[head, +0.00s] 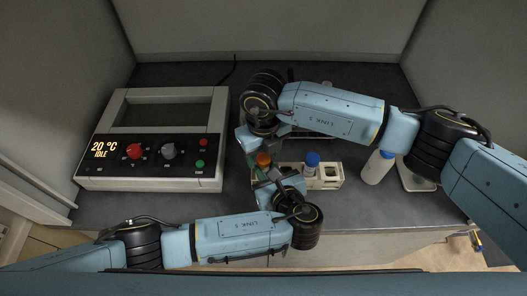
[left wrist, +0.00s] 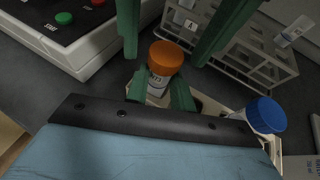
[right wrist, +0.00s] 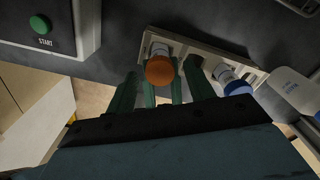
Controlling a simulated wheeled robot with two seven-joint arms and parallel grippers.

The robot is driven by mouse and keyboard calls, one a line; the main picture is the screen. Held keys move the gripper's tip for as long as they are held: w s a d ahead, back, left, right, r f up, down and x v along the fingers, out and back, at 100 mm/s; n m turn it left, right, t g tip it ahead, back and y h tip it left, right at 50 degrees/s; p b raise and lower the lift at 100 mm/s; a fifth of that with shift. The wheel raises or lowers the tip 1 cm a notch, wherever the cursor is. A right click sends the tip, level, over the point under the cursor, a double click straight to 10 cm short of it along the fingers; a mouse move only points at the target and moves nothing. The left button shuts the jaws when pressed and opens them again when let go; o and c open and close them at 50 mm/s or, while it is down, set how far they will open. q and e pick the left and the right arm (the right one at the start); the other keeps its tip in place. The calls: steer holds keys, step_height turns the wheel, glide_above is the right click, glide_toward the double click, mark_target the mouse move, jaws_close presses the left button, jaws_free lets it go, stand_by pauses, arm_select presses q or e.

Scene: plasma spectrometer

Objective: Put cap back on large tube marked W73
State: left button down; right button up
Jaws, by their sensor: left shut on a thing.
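The orange cap (head: 263,159) sits on top of the large tube (left wrist: 157,88), which has dark marking I cannot read fully. I cannot tell whether it is fully seated. My left gripper (left wrist: 160,92) is shut on the tube, just below the cap. My right gripper (right wrist: 162,82) comes from above and behind; its green fingers are apart, one on either side of the orange cap. The cap also shows in the left wrist view (left wrist: 165,57) and the right wrist view (right wrist: 159,71). The tube stands at the left end of the beige rack (head: 337,183).
A blue-capped tube (head: 311,165) stands in the same rack, just right. A white bottle (head: 376,170) with a blue cap is farther right. The spectrometer (head: 150,140) fills the left. A wire rack (left wrist: 240,50) is behind. My right arm crosses over the rear bench.

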step_height(320, 180, up, 12)
stand_by(0.7)
arm_select(q)
steer(key=c, duration=1.1)
jaws_free()
steer(key=v, duration=1.3)
steer(key=shift+s+d, duration=0.15)
arm_select(e)
steer(key=shift+r, duration=0.15)
